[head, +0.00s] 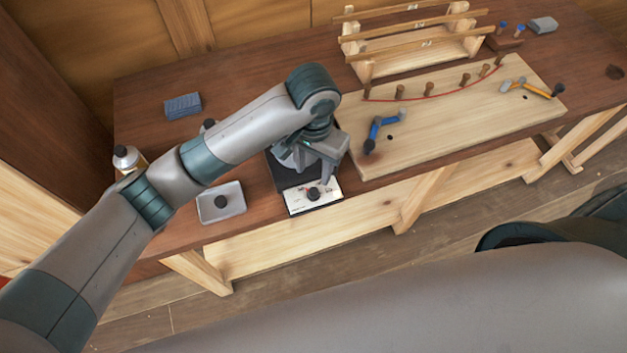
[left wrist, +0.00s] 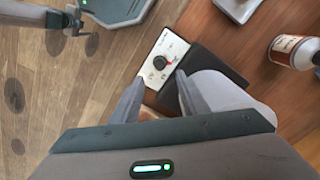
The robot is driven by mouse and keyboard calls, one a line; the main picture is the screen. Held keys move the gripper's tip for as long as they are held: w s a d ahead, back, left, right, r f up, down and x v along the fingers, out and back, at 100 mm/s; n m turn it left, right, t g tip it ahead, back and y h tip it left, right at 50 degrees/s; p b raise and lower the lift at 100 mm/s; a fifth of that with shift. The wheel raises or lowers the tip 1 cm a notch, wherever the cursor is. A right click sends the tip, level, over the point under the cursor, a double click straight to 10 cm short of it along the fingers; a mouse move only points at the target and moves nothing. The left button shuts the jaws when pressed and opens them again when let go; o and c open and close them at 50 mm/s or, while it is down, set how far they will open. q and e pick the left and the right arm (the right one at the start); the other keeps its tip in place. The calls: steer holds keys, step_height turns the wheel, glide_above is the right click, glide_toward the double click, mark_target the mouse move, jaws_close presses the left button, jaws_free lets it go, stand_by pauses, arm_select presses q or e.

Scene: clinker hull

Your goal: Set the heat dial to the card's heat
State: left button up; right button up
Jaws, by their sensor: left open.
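The heat dial is a black round knob (head: 313,194) on a white panel (head: 297,205) at the table's front edge. In the left wrist view the knob (left wrist: 160,63) sits mid-panel, with small dark marks and a bit of red beside it. The marks are too small to read, so I cannot tell its setting. My left gripper (head: 307,168) is open above the dark unit behind the panel. In the left wrist view its fingers (left wrist: 160,80) are apart, just short of the knob in the picture, and nothing is between them. I cannot make out a card.
A grey dish (head: 236,205) with a dark knob-like thing stands left of the panel, and a bottle (head: 124,156) further left. A blue-grey block (head: 183,105) lies behind. A pale board (head: 450,125) with pegs and a red line is to the right, below a wooden rack (head: 415,45).

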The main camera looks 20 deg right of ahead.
arm_select(q)
step_height(320, 180, up, 8)
stand_by(0.4)
steer(key=shift+a, duration=0.1)
